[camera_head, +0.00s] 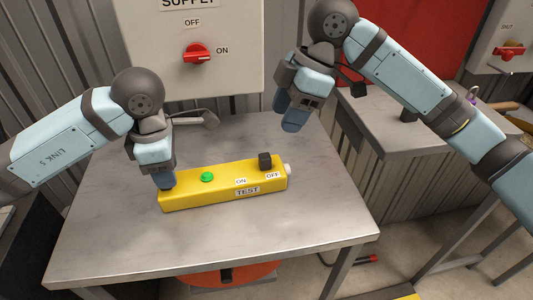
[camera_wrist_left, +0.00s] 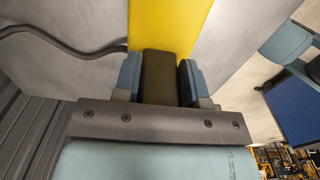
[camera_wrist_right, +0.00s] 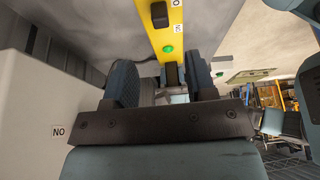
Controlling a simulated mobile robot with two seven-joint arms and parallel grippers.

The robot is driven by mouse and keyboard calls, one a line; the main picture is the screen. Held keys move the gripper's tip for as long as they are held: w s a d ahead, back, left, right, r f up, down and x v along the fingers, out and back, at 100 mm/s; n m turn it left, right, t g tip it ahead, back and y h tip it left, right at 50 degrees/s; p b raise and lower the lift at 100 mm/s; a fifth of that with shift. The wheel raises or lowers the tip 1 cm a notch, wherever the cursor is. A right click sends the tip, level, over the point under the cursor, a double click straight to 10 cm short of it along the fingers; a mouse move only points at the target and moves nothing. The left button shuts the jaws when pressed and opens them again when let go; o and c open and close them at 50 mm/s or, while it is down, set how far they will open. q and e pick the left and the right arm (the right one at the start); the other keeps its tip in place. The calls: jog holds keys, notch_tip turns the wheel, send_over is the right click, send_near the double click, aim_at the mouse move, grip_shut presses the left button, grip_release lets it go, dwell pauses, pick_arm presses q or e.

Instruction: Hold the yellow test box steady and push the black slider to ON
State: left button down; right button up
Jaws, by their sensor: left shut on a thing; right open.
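The yellow test box (camera_head: 215,194) lies on the grey table, with ON and OFF labels on its top and TEST on its front. The black slider (camera_head: 264,160) stands up at the box's right end, behind the OFF label. My left gripper (camera_head: 166,181) is shut on the box's left end; the box (camera_wrist_left: 172,22) runs away from its fingers in the left wrist view. My right gripper (camera_head: 291,121) is open and empty above the table, behind and right of the slider, apart from it. The right wrist view shows the slider (camera_wrist_right: 159,14) beyond its fingers.
A green button (camera_head: 207,177) sits on the box, left of the ON label. A grey cabinet with a red rotary switch (camera_head: 198,54) stands behind the table (camera_head: 310,225). A side bench (camera_head: 385,130) is at the right. The table front and right are clear.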

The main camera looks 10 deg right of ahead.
aim_at(266, 155)
jog(key=x, duration=1)
jog(key=shift+f, duration=0.35)
